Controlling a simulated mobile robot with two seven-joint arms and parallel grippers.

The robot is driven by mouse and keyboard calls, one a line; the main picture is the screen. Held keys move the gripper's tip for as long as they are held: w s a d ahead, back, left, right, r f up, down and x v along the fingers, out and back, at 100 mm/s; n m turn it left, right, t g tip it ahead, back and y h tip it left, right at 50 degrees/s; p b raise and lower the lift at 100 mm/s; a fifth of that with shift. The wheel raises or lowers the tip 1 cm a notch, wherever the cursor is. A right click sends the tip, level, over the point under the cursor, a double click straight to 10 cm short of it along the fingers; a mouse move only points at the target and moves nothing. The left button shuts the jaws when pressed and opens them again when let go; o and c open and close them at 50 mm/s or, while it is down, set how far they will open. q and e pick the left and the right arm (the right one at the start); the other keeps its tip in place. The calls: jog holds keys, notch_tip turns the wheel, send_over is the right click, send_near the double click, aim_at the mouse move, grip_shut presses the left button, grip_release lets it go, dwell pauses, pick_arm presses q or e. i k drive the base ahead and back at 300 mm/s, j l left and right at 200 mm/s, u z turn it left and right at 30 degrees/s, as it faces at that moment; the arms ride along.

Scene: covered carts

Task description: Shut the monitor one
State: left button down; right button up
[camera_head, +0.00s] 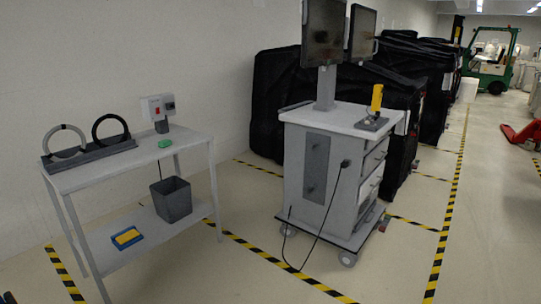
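A white wheeled cart (308,172) stands right of the middle. It carries two dark monitors on a grey post: a nearer one (323,34) and a farther one (362,32), whose screens look dark. On the cart's right side are an upper drawer (375,156) and a lower drawer (369,187) with light fronts. The fronts seem to stand out a little from the body, but I see them at a steep angle and cannot tell how far.
A white two-level table (130,160) stands at the left with two rings, a red-and-white box and a grey bin (171,199). A yellow scanner (377,97) stands on the cart. A black cable (322,226) hangs to the floor. Black-covered carts (280,95) stand behind.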

aim_at(323, 21)
jog(key=i, duration=1.4)
jog(key=i+z, duration=0.15)
jog(key=i, duration=0.25)
jog(key=i+j+z, duration=0.2)
jog(key=i, duration=0.25)
jog(key=i+j+z, duration=0.15)
jog(key=i, duration=0.25)
